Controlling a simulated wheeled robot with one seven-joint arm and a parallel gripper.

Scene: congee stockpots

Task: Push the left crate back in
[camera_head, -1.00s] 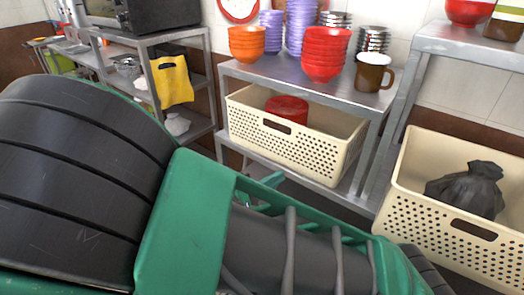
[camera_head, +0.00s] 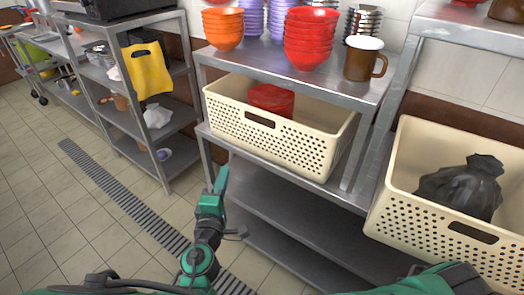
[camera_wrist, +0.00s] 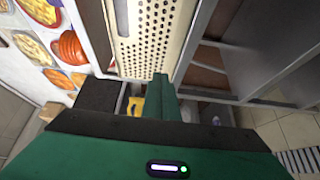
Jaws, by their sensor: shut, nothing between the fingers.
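The left crate (camera_head: 290,147) is a cream perforated bin on the middle shelf of the steel rack, with a red object (camera_head: 271,99) inside. Its front wall stands out past the table top above it. My green gripper (camera_head: 222,180) points up, in front of the crate's left part and slightly below it in the head view. In the wrist view the shut fingers (camera_wrist: 161,84) overlap the edge of the crate's perforated wall (camera_wrist: 150,42). I cannot tell whether they touch it. Nothing shows between the fingers.
A second cream crate (camera_head: 446,262) with a black bag (camera_head: 462,188) stands on the right. Orange bowls (camera_head: 222,29), red bowls (camera_head: 311,38) and a brown mug (camera_head: 365,58) stand on the table top. A lower shelf (camera_head: 290,225) is empty. Tiled floor (camera_head: 50,205) is free at left.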

